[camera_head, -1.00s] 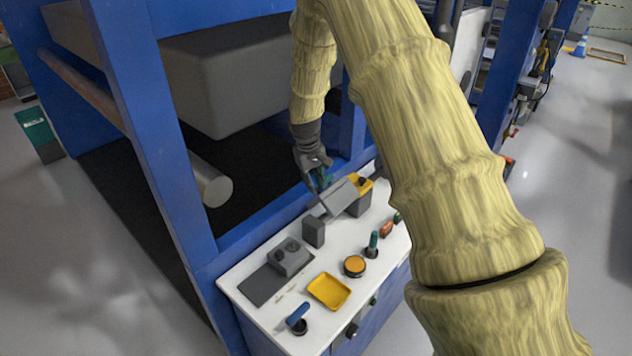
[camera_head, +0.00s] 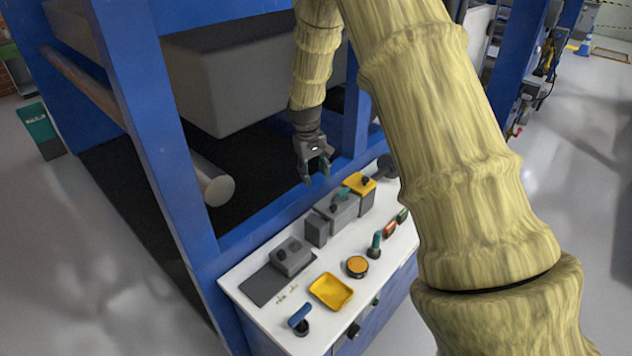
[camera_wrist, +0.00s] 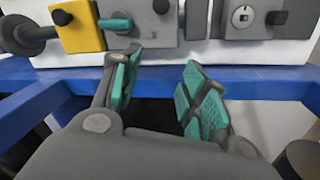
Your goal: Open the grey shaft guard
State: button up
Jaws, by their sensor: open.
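The grey shaft guard (camera_head: 345,214) is a grey box-like cover on the white bench, between a yellow-topped block and a plain grey block. It bears a dark knob and a teal handle (camera_head: 342,193). Its top appears to lie flat, with no raised plate showing. In the wrist view the guard (camera_wrist: 145,32) is at the top, and its teal handle (camera_wrist: 115,24) shows just beyond the left finger. My gripper (camera_head: 317,179) is open and empty, over the blue rail behind the bench and apart from the guard. Its teal-padded fingers (camera_wrist: 160,78) are spread in the wrist view.
The yellow-topped block (camera_head: 362,184) and plain grey block (camera_head: 316,231) flank the guard closely. A grey knobbed box (camera_head: 291,256), yellow tray (camera_head: 331,292) and orange button (camera_head: 357,266) are also on the bench (camera_head: 262,312). A blue frame post (camera_head: 160,130) stands left.

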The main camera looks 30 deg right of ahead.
notch_tip(320, 180, up, 7)
jog(key=a, duration=0.1)
jog(key=shift+s, duration=0.15)
dwell(0.5)
